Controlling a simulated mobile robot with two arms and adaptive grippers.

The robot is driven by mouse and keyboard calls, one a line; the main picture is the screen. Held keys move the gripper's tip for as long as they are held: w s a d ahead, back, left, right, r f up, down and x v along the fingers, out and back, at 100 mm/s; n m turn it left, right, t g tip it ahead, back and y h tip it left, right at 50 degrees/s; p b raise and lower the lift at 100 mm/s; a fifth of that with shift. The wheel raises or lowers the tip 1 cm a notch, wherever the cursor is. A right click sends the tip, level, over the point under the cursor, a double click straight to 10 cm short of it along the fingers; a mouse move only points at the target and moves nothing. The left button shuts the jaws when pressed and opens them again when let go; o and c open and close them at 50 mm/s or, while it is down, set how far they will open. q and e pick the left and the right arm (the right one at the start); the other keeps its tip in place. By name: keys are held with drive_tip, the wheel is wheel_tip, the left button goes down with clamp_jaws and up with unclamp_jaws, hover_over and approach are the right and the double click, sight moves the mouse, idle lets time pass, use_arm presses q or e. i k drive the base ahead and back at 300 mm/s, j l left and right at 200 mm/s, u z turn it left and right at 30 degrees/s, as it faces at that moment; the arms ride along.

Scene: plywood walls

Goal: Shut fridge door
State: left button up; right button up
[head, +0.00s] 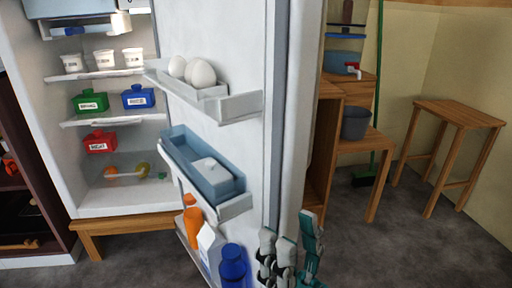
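The white fridge (121,199) stands open at the left of the head view. Its door (244,150) is swung wide open toward me, with the inner side and its shelves facing left. My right gripper (287,245) is at the bottom centre, in front of the lower part of the door near its free edge. I cannot tell whether it touches the door or whether its fingers are open or shut. My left gripper is not in view.
The door shelves hold eggs (201,74), a blue tray (200,160), a carton (209,244) and bottles (233,263). Cups and coloured containers stand inside the fridge. A wooden stool (459,112) and a shelf unit with a grey bucket (356,123) stand right. Floor between is clear.

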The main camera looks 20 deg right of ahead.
sight(268, 53)
drive_tip(key=l+u, duration=0.25)
drive_tip(key=l, duration=0.3)
drive_tip(key=l+u, duration=0.2)
drive_tip(key=l, duration=0.35)
drive_tip(key=k+l+u, duration=0.25)
drive_tip(key=l, duration=0.25)
drive_tip(key=l+u, duration=0.25)
drive_tip(key=l, duration=0.3)
drive_tip(key=k+l, duration=0.1)
drive_tip(key=l, duration=0.55)
drive_tip(key=k+l+z, duration=0.15)
drive_tip(key=k+l, duration=0.05)
drive_tip(key=l, duration=0.05)
